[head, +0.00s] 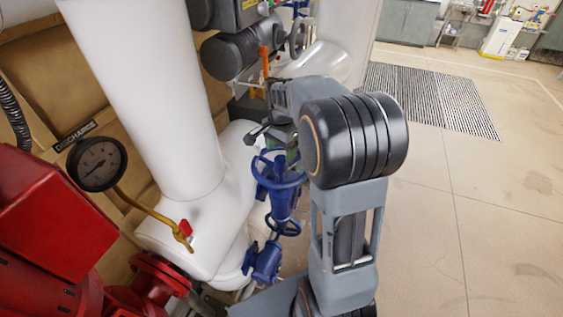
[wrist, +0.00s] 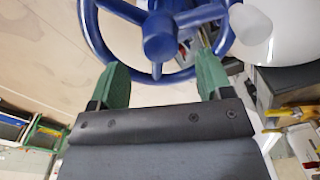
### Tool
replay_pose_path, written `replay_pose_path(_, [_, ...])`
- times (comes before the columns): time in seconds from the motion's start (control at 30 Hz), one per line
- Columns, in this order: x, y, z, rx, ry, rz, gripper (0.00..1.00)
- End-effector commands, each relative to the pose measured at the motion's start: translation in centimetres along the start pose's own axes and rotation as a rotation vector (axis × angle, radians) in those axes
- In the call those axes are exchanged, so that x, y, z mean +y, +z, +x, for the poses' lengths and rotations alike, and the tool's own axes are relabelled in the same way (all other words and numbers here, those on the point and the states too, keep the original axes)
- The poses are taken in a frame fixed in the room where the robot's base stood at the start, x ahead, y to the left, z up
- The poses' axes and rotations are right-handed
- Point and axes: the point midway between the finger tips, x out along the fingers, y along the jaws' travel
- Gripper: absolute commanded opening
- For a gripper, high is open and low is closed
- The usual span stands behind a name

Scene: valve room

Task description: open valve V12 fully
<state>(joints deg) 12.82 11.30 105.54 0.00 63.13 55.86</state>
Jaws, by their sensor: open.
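A blue valve handwheel (head: 262,172) stands in the middle of the head view, on a blue valve body (head: 276,200). No V12 tag is readable, so I cannot tell whether this is V12. My gripper (head: 283,150) is just above this wheel in the head view, partly hidden by my arm. In the wrist view the wheel's hub and spokes (wrist: 160,44) fill the top, with its upper rim cut off. My gripper's green fingers (wrist: 162,66) are apart, at the near rim, with a short stretch of rim showing between them. Whether they touch it I cannot tell.
A second, smaller blue handwheel (head: 284,228) sits lower down. A large white pipe (head: 150,90), a pressure gauge (head: 97,164) and red equipment (head: 40,205) crowd the left. An orange lever (head: 264,60) stands behind. The floor (head: 470,180) at right is clear.

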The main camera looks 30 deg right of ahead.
Motion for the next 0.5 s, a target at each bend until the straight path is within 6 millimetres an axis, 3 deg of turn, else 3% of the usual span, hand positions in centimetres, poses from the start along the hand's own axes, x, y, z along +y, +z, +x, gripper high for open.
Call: replay_pose_path(0.5, [0.0,0.0,4.7,0.0,0.001,-0.001,0.72])
